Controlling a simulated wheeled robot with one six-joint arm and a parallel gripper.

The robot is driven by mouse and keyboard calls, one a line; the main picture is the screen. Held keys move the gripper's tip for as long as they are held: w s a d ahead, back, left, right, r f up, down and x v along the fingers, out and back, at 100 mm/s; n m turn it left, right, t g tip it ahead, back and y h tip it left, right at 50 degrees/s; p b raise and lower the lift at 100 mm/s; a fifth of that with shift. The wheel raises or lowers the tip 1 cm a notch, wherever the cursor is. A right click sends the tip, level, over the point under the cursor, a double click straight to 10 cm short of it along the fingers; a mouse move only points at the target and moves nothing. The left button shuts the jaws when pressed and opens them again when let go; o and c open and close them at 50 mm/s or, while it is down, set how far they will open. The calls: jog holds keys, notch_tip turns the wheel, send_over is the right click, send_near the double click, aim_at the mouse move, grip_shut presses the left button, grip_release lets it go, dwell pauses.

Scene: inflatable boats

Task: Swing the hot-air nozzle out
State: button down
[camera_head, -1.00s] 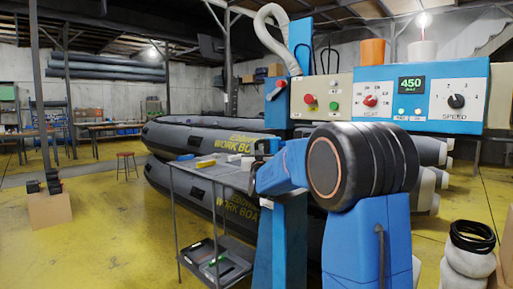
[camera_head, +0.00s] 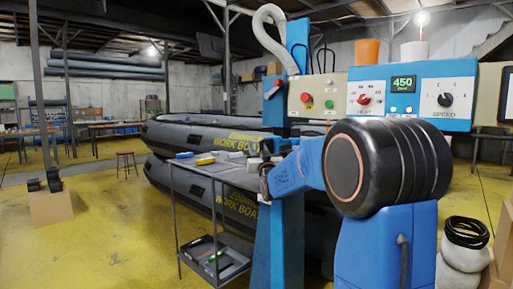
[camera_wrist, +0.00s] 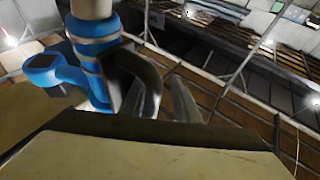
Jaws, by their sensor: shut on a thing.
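My blue arm reaches left to the blue machine column (camera_head: 282,225), and my gripper (camera_head: 266,182) is small and dark beside that column. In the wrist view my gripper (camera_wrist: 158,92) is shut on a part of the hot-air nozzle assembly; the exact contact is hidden. The nozzle assembly (camera_wrist: 92,62) shows there as a blue banded cylinder with a pale hose end above it and a blue bracket to its left. In the head view the nozzle is too small and covered to make out. A grey hose (camera_head: 266,32) curves over the column top.
A control panel (camera_head: 415,92) with a 450 display stands behind my arm. A work table (camera_head: 195,172) with small items is left of the column. Stacked inflatable boats (camera_head: 190,135) lie behind. Black rings (camera_head: 465,232) sit at the right.

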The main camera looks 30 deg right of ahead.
jog(key=s+d+n+g+y, duration=0.3)
jog(key=s+n+y, duration=0.6)
jog(key=s+y, duration=0.6)
jog(key=shift+s+d+y, duration=0.3)
jog(key=shift+d+y, duration=0.65)
jog(key=shift+y, duration=0.15)
jog(key=shift+f, duration=0.1)
jog(key=c, duration=1.7)
grip_release()
jog(key=shift+c, duration=0.2)
jog(key=shift+s, duration=0.1)
jog(key=shift+d, duration=0.1)
